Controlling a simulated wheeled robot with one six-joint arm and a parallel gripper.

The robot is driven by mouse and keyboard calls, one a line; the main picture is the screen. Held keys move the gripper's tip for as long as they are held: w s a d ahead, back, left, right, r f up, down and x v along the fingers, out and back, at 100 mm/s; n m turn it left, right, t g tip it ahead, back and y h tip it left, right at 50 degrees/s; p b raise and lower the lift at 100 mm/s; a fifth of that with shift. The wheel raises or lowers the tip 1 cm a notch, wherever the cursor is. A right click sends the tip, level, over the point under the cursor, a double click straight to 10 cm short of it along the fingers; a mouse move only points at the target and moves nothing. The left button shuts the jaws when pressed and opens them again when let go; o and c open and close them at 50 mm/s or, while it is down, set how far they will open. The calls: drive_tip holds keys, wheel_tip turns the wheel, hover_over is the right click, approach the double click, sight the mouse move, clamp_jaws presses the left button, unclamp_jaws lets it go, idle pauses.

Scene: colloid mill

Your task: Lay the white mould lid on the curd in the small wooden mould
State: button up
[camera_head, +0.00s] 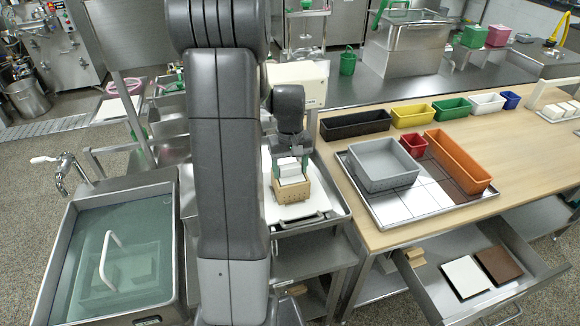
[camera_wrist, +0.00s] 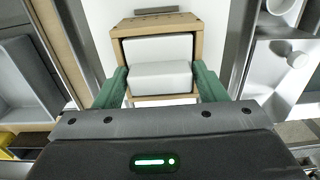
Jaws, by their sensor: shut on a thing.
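The small wooden mould (camera_head: 291,194) stands on a white board, and it shows below my gripper in the wrist view (camera_wrist: 160,23). My gripper (camera_head: 290,163) is over it, its green fingers (camera_wrist: 161,84) shut on the white mould lid (camera_wrist: 160,77). The lid also shows in the head view (camera_head: 287,164), at the mould's opening. In the wrist view a white surface fills the opening beyond the held part; I cannot tell whether it is lid or curd. Whether the lid touches the curd is hidden.
The white board (camera_head: 271,208) lies in a metal tray right of my arm. On the wooden table stand a grey bin (camera_head: 383,167), an orange bin (camera_head: 458,161) and several coloured bins. An open drawer (camera_head: 528,262) juts out at lower right. A water-filled basin (camera_head: 70,292) is at left.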

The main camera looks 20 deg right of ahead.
drive_tip(key=o, duration=1.3)
drive_tip(key=shift+s+f, duration=0.1)
drive_tip(key=shift+r+p, duration=2.5)
drive_tip(key=shift+r, duration=1.05)
drive_tip(key=shift+f, duration=0.1)
wheel_tip(320, 180, down, 7)
drive_tip(key=b, duration=0.5)
drive_tip(key=shift+r, duration=0.2)
